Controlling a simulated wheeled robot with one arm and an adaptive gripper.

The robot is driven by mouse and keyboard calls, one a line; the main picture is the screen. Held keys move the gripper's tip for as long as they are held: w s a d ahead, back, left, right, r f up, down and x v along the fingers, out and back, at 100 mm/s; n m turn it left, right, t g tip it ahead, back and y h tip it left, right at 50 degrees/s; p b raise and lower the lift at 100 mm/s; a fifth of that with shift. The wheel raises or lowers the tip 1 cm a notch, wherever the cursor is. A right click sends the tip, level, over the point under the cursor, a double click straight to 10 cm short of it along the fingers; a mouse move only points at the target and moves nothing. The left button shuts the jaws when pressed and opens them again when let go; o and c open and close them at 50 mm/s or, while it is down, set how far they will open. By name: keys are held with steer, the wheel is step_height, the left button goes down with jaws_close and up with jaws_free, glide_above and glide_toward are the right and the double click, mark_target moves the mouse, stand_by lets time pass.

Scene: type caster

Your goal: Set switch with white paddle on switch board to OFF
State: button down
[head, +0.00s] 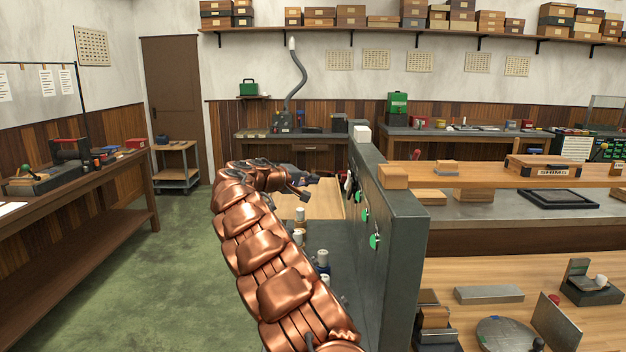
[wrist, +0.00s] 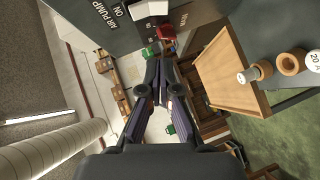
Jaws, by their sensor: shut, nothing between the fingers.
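The grey switch board (head: 398,225) stands upright right of my arm in the head view, seen nearly edge-on. In the wrist view the board (wrist: 88,25) fills the top left, rotated, with "AIR PUMP", "ON" and "MAIN" lettering. The white paddle (wrist: 148,10) sticks out at the top edge, near the "ON" lettering; its exact setting I cannot tell. A red paddle (wrist: 166,36) is just below it. My gripper (wrist: 160,66) is shut and empty, its tips apart from the white paddle. In the head view my gripper (head: 314,180) is left of the board's far part.
Green round parts (head: 374,241) sit on the board's face. A wooden surface (head: 310,203) and several cylindrical items (head: 322,260) lie close beside my arm. Open green floor (head: 140,270) is to the left.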

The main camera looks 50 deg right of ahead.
mark_target(348, 180)
steer(key=s+d+f+p, duration=0.2)
steer(key=s+d+f, duration=0.1)
steer(key=d, duration=0.6)
steer(key=shift+s+d+p, duration=0.15)
steer(key=shift+s+p, duration=0.1)
steer(key=shift+p, duration=0.1)
steer(key=shift+f, duration=0.1)
stand_by(0.3)
